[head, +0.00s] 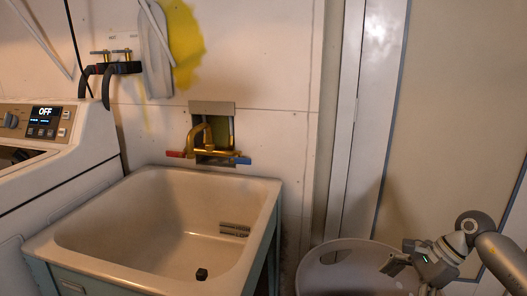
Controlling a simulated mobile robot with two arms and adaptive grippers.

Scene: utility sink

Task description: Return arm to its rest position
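My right arm comes in from the lower right edge. Its gripper (394,264) is at the lower right, in front of or over the rim of a grey round tub (335,262). I cannot tell whether it touches the tub. The fingers are small and seen at an angle, so their opening is unclear. I see nothing held in them. My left arm and gripper are not in view.
A utility sink (92,262) stands at centre left, with a brass faucet (208,140) with red and blue handles above it. A washing machine (60,165) stands at left. Wall and door panels are behind my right arm.

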